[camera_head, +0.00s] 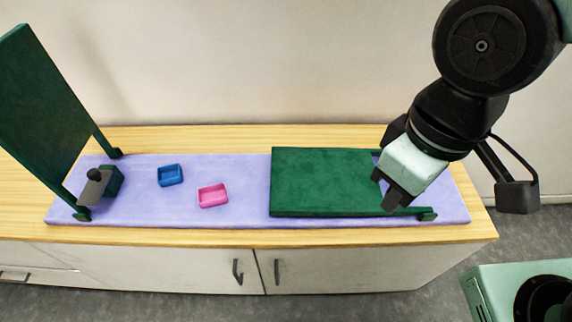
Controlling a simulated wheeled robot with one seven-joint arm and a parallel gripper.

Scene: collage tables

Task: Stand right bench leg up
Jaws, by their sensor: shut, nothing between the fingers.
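The right bench leg is a green panel (325,182) lying flat on the right part of the purple mat (240,222). Narrow green bars with a small foot (428,214) extend from its right end. My gripper (392,199) is shut and empty, pointing down at the panel's right end. It hides part of that end, and I cannot tell whether it touches the panel. Another green panel (45,105) stands upright and tilted at the left end of the mat, its lower end on green feet.
A blue tray (171,175) and a pink tray (213,196) sit mid-mat. A dark clamp-like object (95,187) is by the standing panel. The wooden counter (200,138) has a wall behind it.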

